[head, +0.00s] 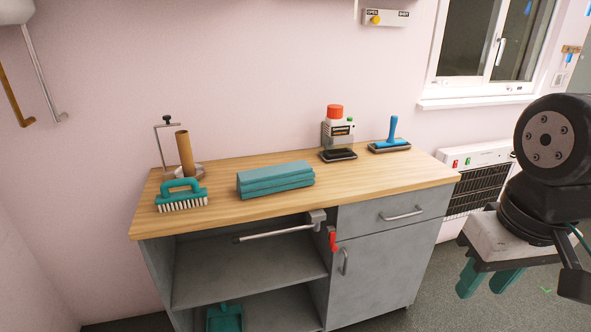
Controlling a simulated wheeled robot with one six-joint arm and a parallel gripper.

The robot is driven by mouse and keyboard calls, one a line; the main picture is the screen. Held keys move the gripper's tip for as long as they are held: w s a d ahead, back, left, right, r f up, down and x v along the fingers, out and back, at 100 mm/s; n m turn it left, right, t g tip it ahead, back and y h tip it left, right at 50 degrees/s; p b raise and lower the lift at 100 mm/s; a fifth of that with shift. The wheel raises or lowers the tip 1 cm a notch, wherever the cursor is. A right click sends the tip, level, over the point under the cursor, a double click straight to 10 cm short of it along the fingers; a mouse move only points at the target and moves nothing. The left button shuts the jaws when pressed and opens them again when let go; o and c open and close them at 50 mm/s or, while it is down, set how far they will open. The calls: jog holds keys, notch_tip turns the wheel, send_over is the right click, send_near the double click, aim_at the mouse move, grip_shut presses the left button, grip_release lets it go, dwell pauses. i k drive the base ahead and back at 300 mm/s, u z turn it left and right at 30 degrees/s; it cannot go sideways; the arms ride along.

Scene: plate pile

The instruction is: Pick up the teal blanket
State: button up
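The teal blanket (275,183) lies folded in several layers on the wooden countertop (240,210), near the middle of its front half. It lies flat, with nothing on top of it. My gripper (487,283) is at the right edge of the picture, well to the right of the cabinet and apart from the blanket. Its two teal fingers point down with a gap between them, and nothing shows in it.
A teal scrubbing brush (182,196) and a holder with a brown roll (184,153) stand left of the blanket. A red-capped device (336,135) and a blue-handled tool (391,140) stand behind right.

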aim_at(256, 183)
jog(key=u, duration=0.3)
jog(key=i, duration=1.05)
jog(key=u, duration=0.65)
